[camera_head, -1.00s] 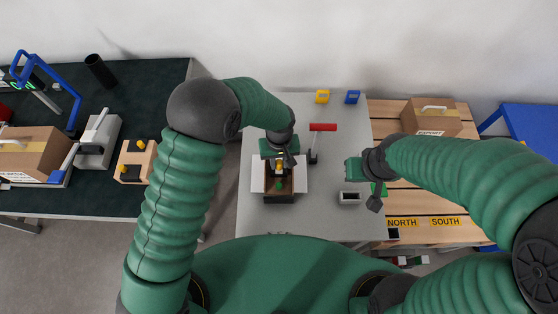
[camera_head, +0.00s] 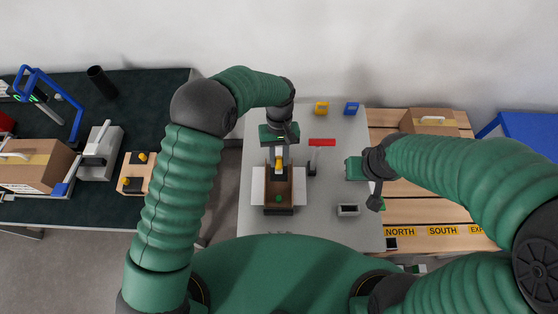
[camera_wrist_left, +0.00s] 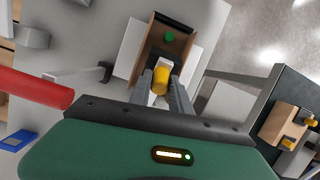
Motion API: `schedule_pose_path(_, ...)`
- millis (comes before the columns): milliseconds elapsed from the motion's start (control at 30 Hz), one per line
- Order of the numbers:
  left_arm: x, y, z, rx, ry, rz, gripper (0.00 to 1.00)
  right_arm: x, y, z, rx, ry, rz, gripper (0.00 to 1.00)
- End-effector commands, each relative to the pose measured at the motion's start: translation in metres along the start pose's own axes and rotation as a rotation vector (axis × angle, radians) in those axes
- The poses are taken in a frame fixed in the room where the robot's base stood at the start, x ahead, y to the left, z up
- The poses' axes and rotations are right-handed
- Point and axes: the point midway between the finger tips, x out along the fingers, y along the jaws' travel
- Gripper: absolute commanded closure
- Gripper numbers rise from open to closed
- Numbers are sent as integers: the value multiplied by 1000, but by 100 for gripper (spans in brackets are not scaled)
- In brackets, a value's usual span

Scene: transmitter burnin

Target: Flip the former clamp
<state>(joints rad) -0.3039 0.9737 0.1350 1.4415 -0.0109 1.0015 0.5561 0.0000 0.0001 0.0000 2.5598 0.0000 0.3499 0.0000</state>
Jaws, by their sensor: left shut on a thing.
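The former clamp shows as a red handle (camera_head: 322,142) on a thin rod, joined to a black bracket (camera_head: 312,167) right of the open carton. In the left wrist view the red handle (camera_wrist_left: 36,88) lies at the left, beside my gripper. My left gripper (camera_head: 279,157) is over the far end of the open brown carton (camera_head: 267,188), apart from the handle. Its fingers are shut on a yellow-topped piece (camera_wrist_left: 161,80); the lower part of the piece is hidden. A green piece (camera_wrist_left: 169,37) is inside the carton. My right gripper (camera_head: 376,202) is right of the clamp; its jaw opening is unclear.
A small grey open box (camera_head: 347,210) stands near my right gripper. A yellow holder (camera_head: 321,108) and a blue holder (camera_head: 351,108) sit at the table's back edge. A pallet (camera_head: 455,213) with a carton is at right. A dark bench (camera_head: 60,210) is at left.

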Motion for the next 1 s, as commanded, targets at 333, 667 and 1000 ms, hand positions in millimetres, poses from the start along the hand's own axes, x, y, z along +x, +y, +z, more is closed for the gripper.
schedule_pose_path(333,-29,5,-29,-1,23,11,100,1,0,0,0,0,0,100)
schedule_pose_path(667,-42,10,-62,-3,21,10,100,12,0,3,0,0,0,100)
schedule_pose_path(1000,-45,16,-95,-2,15,8,100,30,0,7,0,0,0,100)
